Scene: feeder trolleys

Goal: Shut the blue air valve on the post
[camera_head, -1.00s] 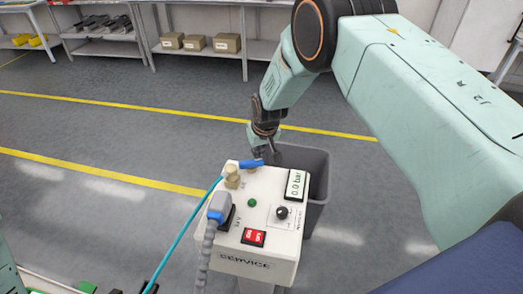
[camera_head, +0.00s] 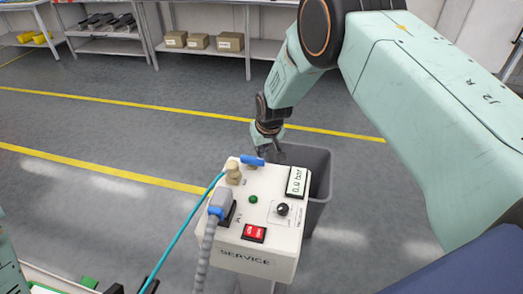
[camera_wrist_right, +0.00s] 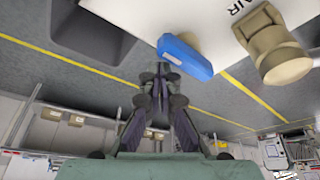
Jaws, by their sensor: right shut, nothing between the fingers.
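The air valve's blue handle (camera_head: 252,160) is on top of the white service post (camera_head: 258,262), at its far edge by a brass fitting (camera_head: 233,172) with a teal hose. The blue handle also shows in the right wrist view (camera_wrist_right: 185,57), just beside the fingers. My right gripper (camera_head: 265,149) reaches down from above and behind the post, close to the handle's right end. In the wrist view its fingers (camera_wrist_right: 158,82) are together and empty. Whether they touch the handle I cannot tell. The display (camera_head: 297,181) appears to read 0.0 bar. My left gripper is out of view.
A grey plug (camera_head: 221,203) with a ribbed cable, a black knob (camera_head: 282,209) and a red switch (camera_head: 254,233) are on the post top. A grey bin (camera_head: 318,170) stands behind it. Shelves with boxes (camera_head: 230,41) line the back; floor between is clear.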

